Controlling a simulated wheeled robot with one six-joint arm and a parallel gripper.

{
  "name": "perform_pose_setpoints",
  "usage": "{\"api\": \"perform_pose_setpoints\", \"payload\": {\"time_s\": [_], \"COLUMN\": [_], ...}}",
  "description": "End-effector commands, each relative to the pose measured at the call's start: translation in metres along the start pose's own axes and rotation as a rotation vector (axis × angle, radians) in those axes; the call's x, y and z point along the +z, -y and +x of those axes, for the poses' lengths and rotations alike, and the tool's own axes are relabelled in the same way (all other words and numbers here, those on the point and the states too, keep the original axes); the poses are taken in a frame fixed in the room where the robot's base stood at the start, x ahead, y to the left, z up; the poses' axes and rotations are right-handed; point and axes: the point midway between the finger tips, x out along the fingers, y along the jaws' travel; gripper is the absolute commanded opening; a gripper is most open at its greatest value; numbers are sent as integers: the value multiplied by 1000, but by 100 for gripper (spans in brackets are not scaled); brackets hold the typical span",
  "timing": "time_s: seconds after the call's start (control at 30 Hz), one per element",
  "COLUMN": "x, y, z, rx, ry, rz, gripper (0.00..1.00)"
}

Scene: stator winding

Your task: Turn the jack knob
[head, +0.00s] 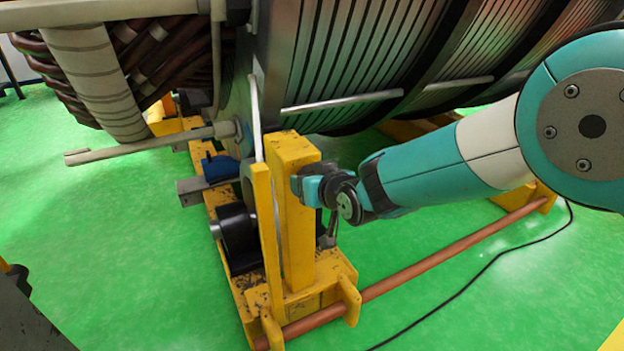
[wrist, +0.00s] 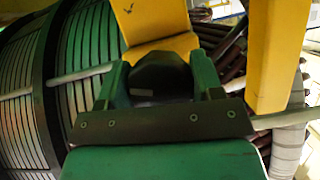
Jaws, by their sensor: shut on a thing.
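In the wrist view my gripper (wrist: 160,72) has its two green fingers on either side of a dark, rounded knob (wrist: 160,78), shut on it. The knob sits right in front of a yellow frame part (wrist: 168,45). In the head view my teal wrist (head: 345,192) is at the right side of the yellow upright post (head: 293,215) of the stand. How far the knob is turned cannot be told.
The large ribbed stator (head: 350,60) lies above the yellow stand. A black roller (head: 238,238) sits left of the post. A copper-coloured bar (head: 450,255) runs low along the stand's right side. A black cable (head: 490,265) lies on the open green floor (head: 510,300).

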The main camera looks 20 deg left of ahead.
Motion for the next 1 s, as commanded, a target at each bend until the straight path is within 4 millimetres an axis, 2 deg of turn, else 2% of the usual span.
{"api": "perform_pose_setpoints", "payload": {"time_s": [1.0], "x": [-1], "y": [0], "z": [0], "rx": [363], "ry": [-5], "rz": [-890], "gripper": [36]}}
